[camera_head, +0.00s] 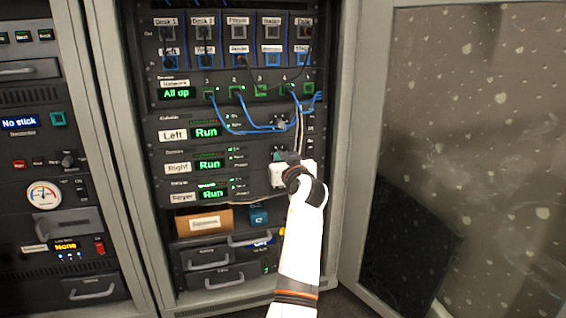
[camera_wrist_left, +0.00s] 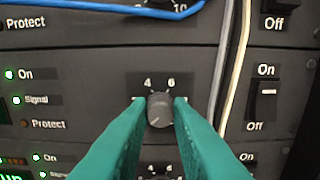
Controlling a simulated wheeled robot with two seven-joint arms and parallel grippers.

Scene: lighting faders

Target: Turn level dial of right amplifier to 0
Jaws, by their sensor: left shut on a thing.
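The right amplifier (camera_head: 178,168) is the dark rack unit labelled "Right", with a green display reading "Run". Its level dial (camera_wrist_left: 159,109) is a dark round knob in the middle of the left wrist view, with 4 and 6 printed above it. A pale mark shows on the knob's lower left; the other numbers are hidden. My left gripper (camera_wrist_left: 161,103) has its two green fingers on either side of the knob, shut on it. In the head view my left gripper (camera_head: 281,160) covers the dial. My right gripper is not in view.
The left amplifier (camera_head: 173,135) is above and another amplifier (camera_head: 182,198) below. Blue cables (camera_head: 240,131) hang above my gripper. A pale cable (camera_wrist_left: 233,75) runs down between the dial and the power switch (camera_wrist_left: 263,101). An open cabinet door (camera_head: 455,150) stands at the right.

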